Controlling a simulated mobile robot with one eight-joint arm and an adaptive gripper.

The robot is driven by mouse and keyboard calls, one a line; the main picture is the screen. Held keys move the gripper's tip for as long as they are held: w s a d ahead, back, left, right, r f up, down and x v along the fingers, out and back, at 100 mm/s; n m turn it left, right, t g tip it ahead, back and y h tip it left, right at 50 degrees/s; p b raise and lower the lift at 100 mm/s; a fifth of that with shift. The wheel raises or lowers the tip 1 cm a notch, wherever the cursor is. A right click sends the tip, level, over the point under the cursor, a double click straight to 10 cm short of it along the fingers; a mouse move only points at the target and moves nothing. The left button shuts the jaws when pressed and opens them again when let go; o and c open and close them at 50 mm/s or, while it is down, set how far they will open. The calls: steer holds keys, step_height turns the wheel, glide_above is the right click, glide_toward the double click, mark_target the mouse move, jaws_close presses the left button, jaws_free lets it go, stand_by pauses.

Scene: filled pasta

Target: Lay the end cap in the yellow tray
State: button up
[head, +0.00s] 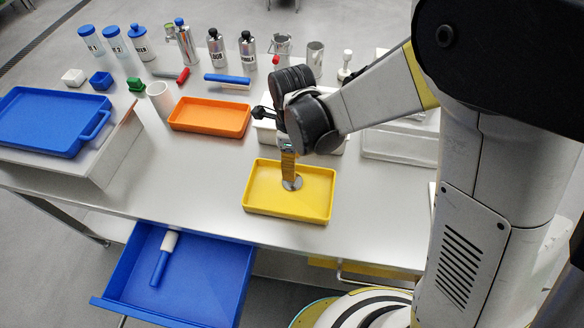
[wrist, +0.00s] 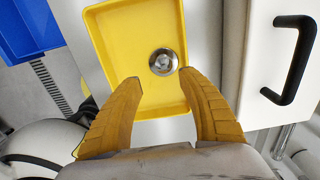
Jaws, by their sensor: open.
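The yellow tray (head: 262,196) stands on the steel table near its front edge. The end cap (wrist: 163,62), a round shiny metal disc, lies on the tray floor in the wrist view. In the head view the end cap (head: 293,184) shows just below my fingers. My gripper (head: 289,176) points down over the tray. In the wrist view my gripper (wrist: 165,88) is open, its two yellow fingers spread and empty, with the end cap beyond the fingertips and apart from them. The yellow tray (wrist: 110,50) fills the middle of that view.
An orange tray (head: 210,117) lies behind and left. A blue tray (head: 50,120) sits on a raised block at far left. An open blue drawer (head: 205,275) juts out in front, holding a blue-and-white tool (head: 163,258). Bottles and canisters line the back.

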step_height(320, 180, up, 6)
steer(key=p, duration=0.2)
steer(key=shift+r, duration=0.25)
steer(key=s+d+r+n+t, duration=0.3)
steer(key=s+d+r+n, duration=0.1)
steer(key=d+r+n, duration=0.3)
steer(key=s+d+r+n+t, duration=0.4)
steer(key=d+r+n, duration=0.3)
steer(key=d+n, duration=0.5)
steer(key=shift+s+d+r+n, duration=0.15)
steer(key=shift+s+d+n, duration=0.2)
steer(key=shift+d, duration=0.75)
